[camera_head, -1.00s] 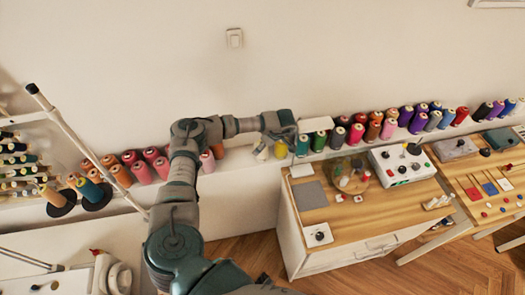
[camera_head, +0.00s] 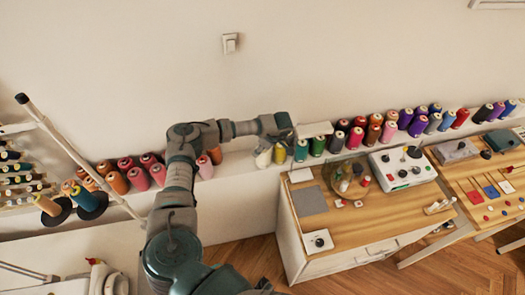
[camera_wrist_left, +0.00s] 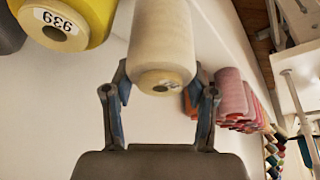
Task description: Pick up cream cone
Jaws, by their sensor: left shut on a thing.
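The cream cone (camera_wrist_left: 160,40) is a pale thread cone held between the two fingers of my left gripper (camera_wrist_left: 160,84) in the left wrist view. Its lower end, with a small core hole, faces the camera, and a finger rests on each side. In the head view the cream cone (camera_head: 263,158) shows small, just below the end of my left arm, above or at the white wall ledge. My left gripper (camera_head: 278,130) is partly hidden there by its own wrist. I cannot tell how far the cone is off the ledge. My right gripper is not in view.
A yellow cone (camera_head: 279,154) stands right beside the cream one, with green and dark cones further right. Orange and pink cones stand left on the ledge (camera_head: 232,166). A wooden-topped cabinet (camera_head: 335,210) stands in front at right, holding a glass jar and a control box.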

